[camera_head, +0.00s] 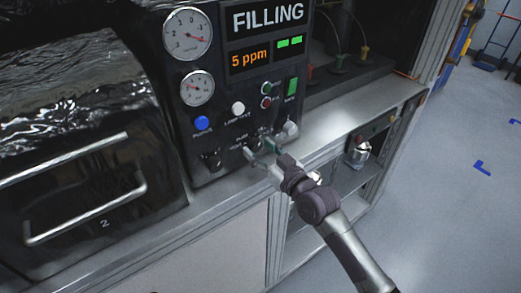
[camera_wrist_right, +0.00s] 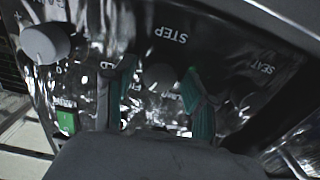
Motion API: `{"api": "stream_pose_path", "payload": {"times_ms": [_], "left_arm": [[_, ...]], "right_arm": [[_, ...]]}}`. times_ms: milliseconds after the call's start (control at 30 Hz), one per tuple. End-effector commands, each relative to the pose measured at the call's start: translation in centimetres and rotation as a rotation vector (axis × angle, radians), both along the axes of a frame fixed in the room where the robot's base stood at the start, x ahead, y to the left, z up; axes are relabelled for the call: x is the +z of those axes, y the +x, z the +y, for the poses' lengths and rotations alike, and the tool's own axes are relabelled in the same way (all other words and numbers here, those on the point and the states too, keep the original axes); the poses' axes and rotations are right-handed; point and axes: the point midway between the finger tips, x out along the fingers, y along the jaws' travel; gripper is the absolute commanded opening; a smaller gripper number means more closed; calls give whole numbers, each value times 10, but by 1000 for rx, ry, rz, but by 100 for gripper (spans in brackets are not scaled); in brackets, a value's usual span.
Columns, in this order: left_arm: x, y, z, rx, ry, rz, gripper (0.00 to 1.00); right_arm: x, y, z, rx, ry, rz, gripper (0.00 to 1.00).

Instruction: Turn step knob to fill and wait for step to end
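My right gripper (camera_head: 261,148) is at the lower part of the black control panel (camera_head: 222,128). In the wrist view its two green-padded fingers (camera_wrist_right: 160,100) stand apart, one on each side of the step knob, with gaps visible between pads and knob. The display (camera_head: 268,17) reads FILLING. In the head view the gripper largely hides the step knob. My left gripper is not in view.
Another knob (camera_wrist_right: 245,91), labelled SEAT, is beside the fingers, and a larger grey knob (camera_wrist_right: 45,42) is at the upper left. A lower display (camera_head: 249,58) reads 5 ppm. A drawer handle (camera_head: 88,190) protrudes at left. The metal ledge (camera_head: 345,115) on the right is mostly clear.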

Motion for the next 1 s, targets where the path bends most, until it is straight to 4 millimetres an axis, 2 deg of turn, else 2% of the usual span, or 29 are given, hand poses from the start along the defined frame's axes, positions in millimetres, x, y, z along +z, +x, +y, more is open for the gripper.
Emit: {"api": "stream_pose_path", "payload": {"times_ms": [300, 433, 800, 1000], "left_arm": [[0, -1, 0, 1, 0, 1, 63], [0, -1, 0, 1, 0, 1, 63], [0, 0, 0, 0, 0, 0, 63], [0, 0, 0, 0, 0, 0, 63]], "right_arm": [[0, -1, 0, 0, -1, 0, 63], [-2, -9, -7, 0, -3, 1, 63], [-2, -69, -50, 0, -3, 1, 63], [-1, -91, -66, 0, -2, 1, 63]]}}
